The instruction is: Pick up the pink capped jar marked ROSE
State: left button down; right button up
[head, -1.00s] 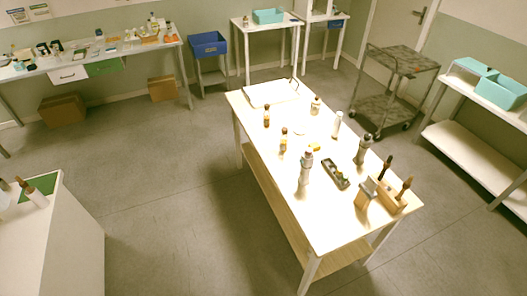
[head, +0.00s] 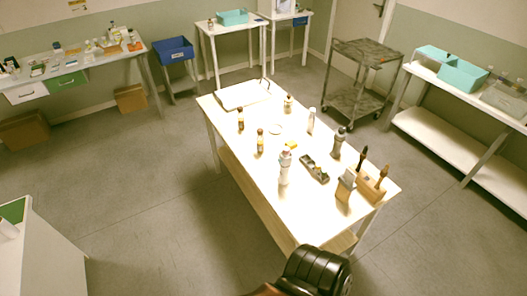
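No pink cap or ROSE marking can be made out at this size in the head view. Several small containers stand upright on the white table (head: 235,150). They include a short jar (head: 289,104) near the back, a dark-topped bottle (head: 240,119), another dark-topped bottle (head: 260,142), a white bottle (head: 311,121), a grey dark-topped bottle (head: 338,143) and a taller pale bottle (head: 285,168) nearer the front. A black rounded part of my arm shows at the bottom edge, in front of the table. Neither gripper can be made out.
A dark tray with small items (head: 315,169) and a wooden block with tools (head: 371,190) take up the table's front right. A white tray (head: 243,95) lies at its back left. A grey cart (head: 365,55) and a shelf (head: 450,137) stand right. Open floor lies left.

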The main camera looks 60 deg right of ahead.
aim_at(285, 150)
jog(key=z, duration=0.05)
jog(key=i, duration=1.15)
jog(key=z, duration=1.85)
